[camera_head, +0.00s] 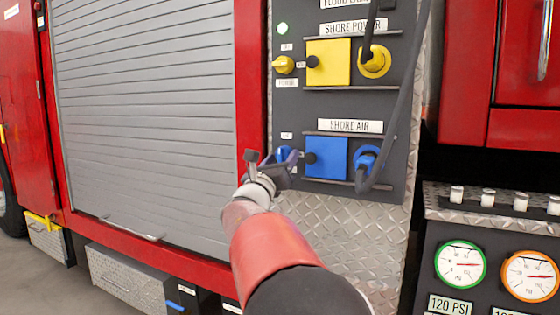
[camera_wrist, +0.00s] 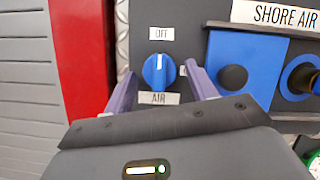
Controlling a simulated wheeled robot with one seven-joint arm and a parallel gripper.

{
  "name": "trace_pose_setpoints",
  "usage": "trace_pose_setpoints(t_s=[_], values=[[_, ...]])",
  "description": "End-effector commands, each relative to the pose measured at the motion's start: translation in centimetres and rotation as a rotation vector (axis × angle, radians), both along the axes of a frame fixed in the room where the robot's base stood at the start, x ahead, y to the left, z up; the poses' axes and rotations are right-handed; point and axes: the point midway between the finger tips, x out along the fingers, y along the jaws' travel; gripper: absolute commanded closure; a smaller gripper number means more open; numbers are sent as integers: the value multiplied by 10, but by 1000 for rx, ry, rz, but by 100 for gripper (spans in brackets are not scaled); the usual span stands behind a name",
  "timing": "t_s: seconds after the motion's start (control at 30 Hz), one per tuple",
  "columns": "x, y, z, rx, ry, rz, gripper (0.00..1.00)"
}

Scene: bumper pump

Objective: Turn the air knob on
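The blue air knob (camera_wrist: 158,71) sits on the dark panel between the OFF label above it and the AIR label below it. Its white pointer line is upright, toward OFF. My gripper (camera_wrist: 160,82) is open, with one purple finger on each side of the knob and gaps visible between them. How deep the fingertips reach cannot be told. In the head view the knob (camera_head: 283,153) is partly hidden behind my gripper (camera_head: 272,163), left of the SHORE AIR cover.
The blue square cover (camera_head: 326,157) and blue round socket (camera_head: 366,160) with a cable lie right of the knob. The yellow power knob (camera_head: 284,65) is above. A grey roller shutter (camera_head: 150,100) fills the left. Pressure gauges (camera_head: 460,266) stand at lower right.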

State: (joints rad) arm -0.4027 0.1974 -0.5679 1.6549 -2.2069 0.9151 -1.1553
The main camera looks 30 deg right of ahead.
Motion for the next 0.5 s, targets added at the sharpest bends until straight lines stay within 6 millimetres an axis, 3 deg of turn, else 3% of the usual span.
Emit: trace_pose_setpoints(t_s=[0.03,0.3,0.5], values=[[0,0,0,0,0,0,50],[0,0,0,0,0,0,86],[0,0,0,6,-9,-1,87]])
